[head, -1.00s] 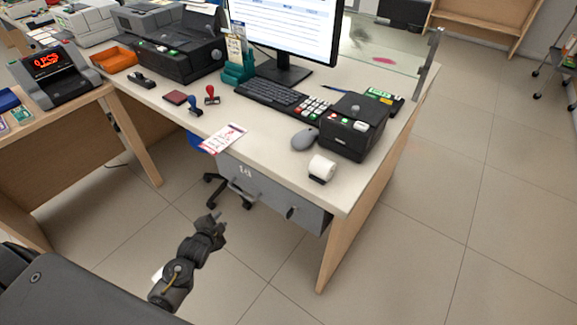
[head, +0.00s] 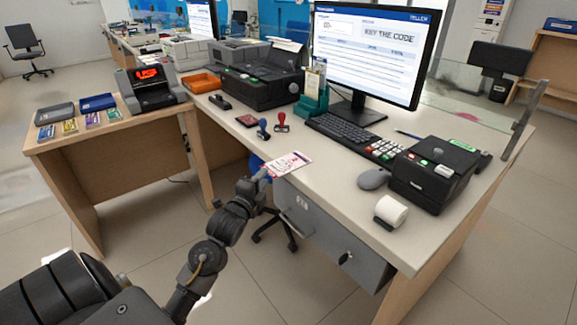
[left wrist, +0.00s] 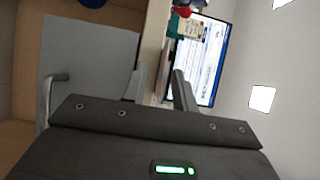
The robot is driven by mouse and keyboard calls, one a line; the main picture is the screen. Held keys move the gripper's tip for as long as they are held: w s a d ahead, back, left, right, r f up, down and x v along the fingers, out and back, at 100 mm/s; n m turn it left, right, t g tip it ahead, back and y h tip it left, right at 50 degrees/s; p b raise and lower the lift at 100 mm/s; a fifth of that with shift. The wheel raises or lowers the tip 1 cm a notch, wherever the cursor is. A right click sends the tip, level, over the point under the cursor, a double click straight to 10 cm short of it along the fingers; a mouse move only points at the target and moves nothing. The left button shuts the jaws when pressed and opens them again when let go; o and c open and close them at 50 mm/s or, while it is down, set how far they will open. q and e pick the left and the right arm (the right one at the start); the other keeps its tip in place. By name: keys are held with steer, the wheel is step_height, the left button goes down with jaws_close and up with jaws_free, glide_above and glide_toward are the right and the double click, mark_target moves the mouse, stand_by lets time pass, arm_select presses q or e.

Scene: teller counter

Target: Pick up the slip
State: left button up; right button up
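The slip (head: 287,163) is a small white paper with red and pink print. It lies at the near edge of the desk top (head: 330,200), its near left end by the edge. My left gripper (head: 266,175) is at that near left end, just off the desk edge, close to the slip; I cannot tell whether they touch. In the left wrist view its two fingers (left wrist: 160,90) stand apart, with the desk edge behind the gap. The slip cannot be made out there. My right gripper is not in view.
A red stamp (head: 282,122), a blue stamp (head: 263,130) and a dark red pad (head: 247,120) stand behind the slip. A mouse (head: 373,179), paper roll (head: 391,211) and black printer (head: 433,175) are to the right. A grey drawer unit (head: 325,235) hangs below.

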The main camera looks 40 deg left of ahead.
mark_target(270, 167)
arm_select(q)
steer(key=shift+r+x, duration=0.15)
steer(key=shift+x, duration=1.3)
steer(key=shift+r+x, duration=0.15)
steer(key=shift+x, duration=1.25)
jaws_close()
